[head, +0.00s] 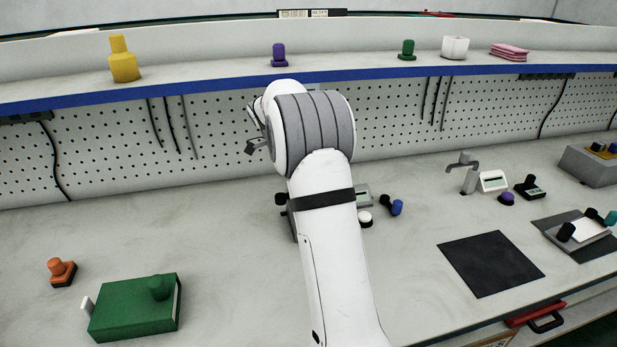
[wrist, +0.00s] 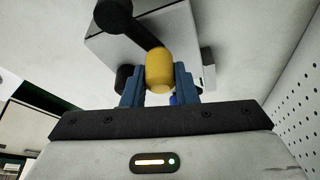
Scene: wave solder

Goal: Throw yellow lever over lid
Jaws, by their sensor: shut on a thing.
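The yellow lever (wrist: 160,69) is between the blue fingers of my gripper (wrist: 159,78) in the wrist view. My gripper is shut on its rounded yellow end. A dark arm runs from this end up and left to a round black part (wrist: 113,15). Behind it is a pale grey box-like body (wrist: 107,48) with dark edges; I cannot tell which part is the lid. In the head view my arm hides the lever, the fingers and most of this fixture. Only a grey edge (head: 291,222) and a black knob (head: 281,198) show left of the arm.
A white knob (head: 365,217) and a blue-ended lever (head: 396,207) lie just right of my arm. A green box (head: 135,308) and an orange knob (head: 62,270) are at left. The pegboard (head: 215,130) stands behind. A black mat (head: 490,263) lies bare at right.

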